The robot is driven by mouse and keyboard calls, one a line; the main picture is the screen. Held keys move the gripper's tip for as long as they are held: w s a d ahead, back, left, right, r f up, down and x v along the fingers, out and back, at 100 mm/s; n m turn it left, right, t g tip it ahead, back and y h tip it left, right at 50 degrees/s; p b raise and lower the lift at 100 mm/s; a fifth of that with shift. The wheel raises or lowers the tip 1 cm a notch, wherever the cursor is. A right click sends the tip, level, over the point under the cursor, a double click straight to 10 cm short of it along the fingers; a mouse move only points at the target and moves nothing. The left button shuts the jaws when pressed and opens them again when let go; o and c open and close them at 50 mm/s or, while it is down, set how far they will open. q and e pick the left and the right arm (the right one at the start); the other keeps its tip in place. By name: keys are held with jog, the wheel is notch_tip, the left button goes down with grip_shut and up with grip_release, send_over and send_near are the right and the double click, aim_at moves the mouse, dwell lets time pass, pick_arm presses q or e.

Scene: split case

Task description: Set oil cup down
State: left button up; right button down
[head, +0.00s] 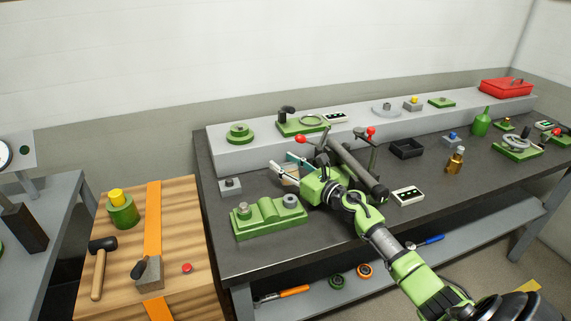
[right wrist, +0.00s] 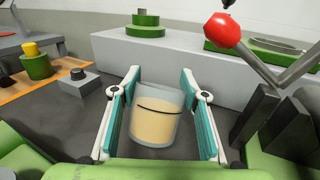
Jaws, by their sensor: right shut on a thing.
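The oil cup is a clear cup with pale yellow oil and a dark line on its wall. It shows between the fingers in the right wrist view (right wrist: 154,120) and is partly visible in the head view (head: 289,173). My right gripper (head: 289,171) is shut on the cup, with a teal-padded finger at each side, also in the right wrist view (right wrist: 155,115). It is over the left part of the dark workbench (head: 331,222). I cannot tell whether the cup's base touches the bench. My left gripper is not in view.
A green fixture (head: 269,217) stands in front of the gripper, and a small grey block (head: 230,187) to its left. Red-knobbed levers (head: 371,132) and a dark cylinder (head: 358,172) are close on the right. A grey raised shelf (head: 262,157) runs behind.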

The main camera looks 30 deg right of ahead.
jog(key=c, duration=1.1)
grip_release()
jog(key=s, duration=0.4)
jog(key=s+d, duration=0.1)
jog(key=s, duration=0.7)
jog(key=shift+d, duration=0.4)
